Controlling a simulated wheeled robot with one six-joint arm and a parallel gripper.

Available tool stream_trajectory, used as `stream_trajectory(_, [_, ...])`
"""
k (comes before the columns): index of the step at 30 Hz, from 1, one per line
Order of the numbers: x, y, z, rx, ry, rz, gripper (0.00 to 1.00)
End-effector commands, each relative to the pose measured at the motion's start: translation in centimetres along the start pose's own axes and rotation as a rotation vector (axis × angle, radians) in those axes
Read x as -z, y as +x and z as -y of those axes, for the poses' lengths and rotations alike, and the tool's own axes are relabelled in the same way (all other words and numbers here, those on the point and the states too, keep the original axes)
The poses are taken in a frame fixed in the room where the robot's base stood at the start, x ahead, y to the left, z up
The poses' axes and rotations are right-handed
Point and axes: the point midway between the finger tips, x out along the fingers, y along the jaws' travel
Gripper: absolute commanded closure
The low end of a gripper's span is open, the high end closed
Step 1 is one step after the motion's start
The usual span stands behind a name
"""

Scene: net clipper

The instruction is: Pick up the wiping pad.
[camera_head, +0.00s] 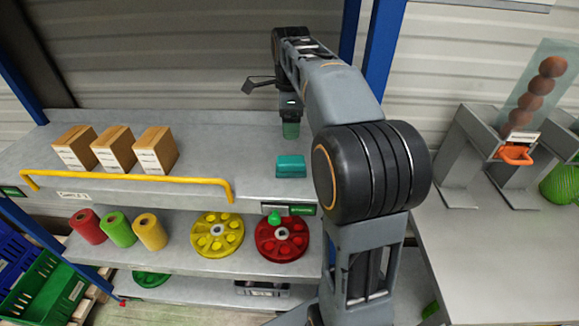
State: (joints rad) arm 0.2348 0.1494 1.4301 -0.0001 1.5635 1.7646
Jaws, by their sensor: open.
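A teal block (291,166), which looks like the wiping pad, lies on the grey top shelf near its front edge. My gripper (290,131) points down over the same shelf, behind the block in this view and apart from it. Its lower end is dark green and small in the picture. The gap between the fingers is hard to make out, and I see nothing held in it.
Several boxes (115,149) stand on the shelf at left, behind a yellow rail (130,178). Yellow (205,245) and red (270,247) discs and coloured rolls sit on the shelf below. At right, a grey table (490,250) bears a ball dispenser (505,150).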

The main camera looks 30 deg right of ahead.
Motion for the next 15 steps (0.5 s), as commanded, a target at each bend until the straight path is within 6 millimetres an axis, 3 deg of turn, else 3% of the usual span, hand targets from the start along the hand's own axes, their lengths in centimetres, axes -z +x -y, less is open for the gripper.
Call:
stream_trajectory(9, [0.0, 5.5, -0.1, -0.002, 0.002, 0.0, 0.19])
stream_trajectory(15, [0.0, 7.1, 0.0, 0.001, 0.001, 0.0, 0.19])
